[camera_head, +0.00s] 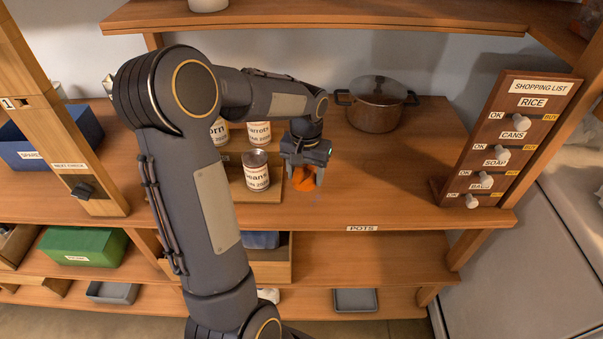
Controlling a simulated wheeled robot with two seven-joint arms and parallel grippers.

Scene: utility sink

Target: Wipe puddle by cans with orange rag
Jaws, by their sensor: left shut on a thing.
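My left gripper (305,172) is shut on the orange rag (304,180), low over the wooden shelf just right of the cans. Whether the rag touches the shelf is hard to tell. A labelled can of beans (255,172) stands upright on a wooden tray (262,195), left of the rag. A can of corn (219,132) and a can of carrots (258,134) stand behind it, the corn partly hidden by my left arm. I cannot make out the puddle. My right gripper is not in view.
A brown lidded pot (376,108) stands behind and right of the gripper. A shopping list board (505,140) stands at the right end. The shelf (400,195) between rag and board is clear. A blue bin (60,140) is at the left.

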